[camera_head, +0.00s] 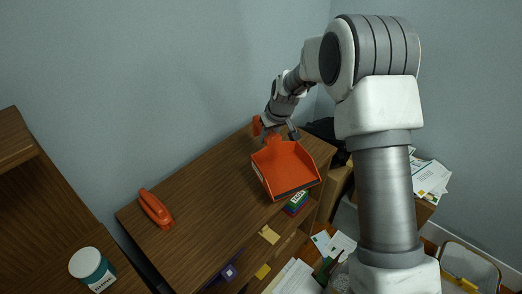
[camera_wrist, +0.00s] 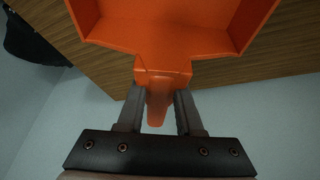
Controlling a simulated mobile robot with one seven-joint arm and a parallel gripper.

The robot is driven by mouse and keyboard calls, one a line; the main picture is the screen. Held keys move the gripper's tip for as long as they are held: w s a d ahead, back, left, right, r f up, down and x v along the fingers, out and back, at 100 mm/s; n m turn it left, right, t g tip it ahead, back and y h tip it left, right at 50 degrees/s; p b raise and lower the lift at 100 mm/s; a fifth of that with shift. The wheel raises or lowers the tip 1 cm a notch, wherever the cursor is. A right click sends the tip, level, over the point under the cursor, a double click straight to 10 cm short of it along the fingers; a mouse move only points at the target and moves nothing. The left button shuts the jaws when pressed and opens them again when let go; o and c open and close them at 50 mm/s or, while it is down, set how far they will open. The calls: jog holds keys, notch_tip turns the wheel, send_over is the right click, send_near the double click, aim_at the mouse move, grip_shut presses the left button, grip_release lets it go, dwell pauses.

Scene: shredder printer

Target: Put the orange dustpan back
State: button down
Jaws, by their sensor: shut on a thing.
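The orange dustpan (camera_head: 287,168) is at the far right end of the wooden cabinet top, its wide pan towards the camera. My gripper (camera_head: 279,137) is at the dustpan's handle end. In the wrist view my gripper (camera_wrist: 159,112) is shut on the handle, with one finger on each side, and the dustpan (camera_wrist: 165,30) spreads out beyond the fingers over the wood. Whether the pan touches the top is hard to tell.
An orange-red handset-like object (camera_head: 155,208) lies on the wooden cabinet top (camera_head: 200,195). A teal jar (camera_head: 91,269) stands at lower left. Papers (camera_head: 430,175) lie at right, near a bin (camera_head: 470,262). The cabinet's middle top is clear.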

jog(key=shift+w+a+f, duration=0.1)
jog(key=shift+a+f, duration=0.35)
jog(key=shift+f, duration=0.5)
jog(key=shift+s+a+f, duration=0.1)
jog(key=shift+a+f, duration=0.3)
jog(key=shift+f, duration=0.5)
jog(key=shift+w+a+f, duration=0.1)
jog(key=shift+a+f, duration=0.35)
jog(key=shift+f, duration=0.5)
jog(key=shift+b, duration=0.3)
jog(key=shift+f, duration=0.15)
jog(key=c, duration=0.6)
grip_release()
jog(key=shift+o, duration=0.2)
